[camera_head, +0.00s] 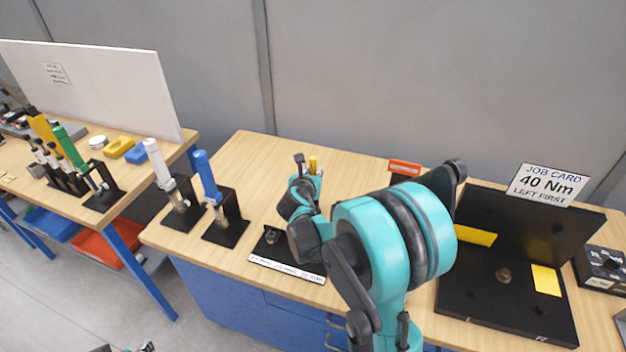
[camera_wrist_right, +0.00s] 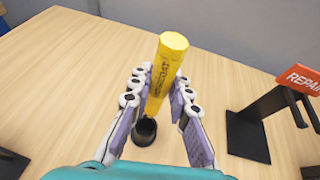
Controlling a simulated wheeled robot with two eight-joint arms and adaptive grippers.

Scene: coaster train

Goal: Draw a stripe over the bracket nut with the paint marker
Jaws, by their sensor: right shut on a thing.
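The yellow paint marker (camera_wrist_right: 168,75) stands between the fingers of my right gripper (camera_wrist_right: 160,95) in the wrist view, with dark lettering on its side. My right gripper is shut on it. Its lower end meets a round black cup (camera_wrist_right: 146,130); I cannot tell whether it is still inside. In the head view the marker's yellow top (camera_head: 313,163) shows above my right gripper (camera_head: 305,188). A brass-coloured nut (camera_head: 503,275) sits on the base of the black bracket (camera_head: 470,290) at the right. Only a small part of my left arm shows at the bottom edge.
A black plate with a white label strip (camera_head: 287,268) lies at the table front. Blue-handled (camera_head: 206,175) and white-handled (camera_head: 157,160) tools stand in black holders to the left. A job card (camera_head: 547,184) stands behind the bracket. A red repair sign (camera_wrist_right: 299,80) stands right of the marker.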

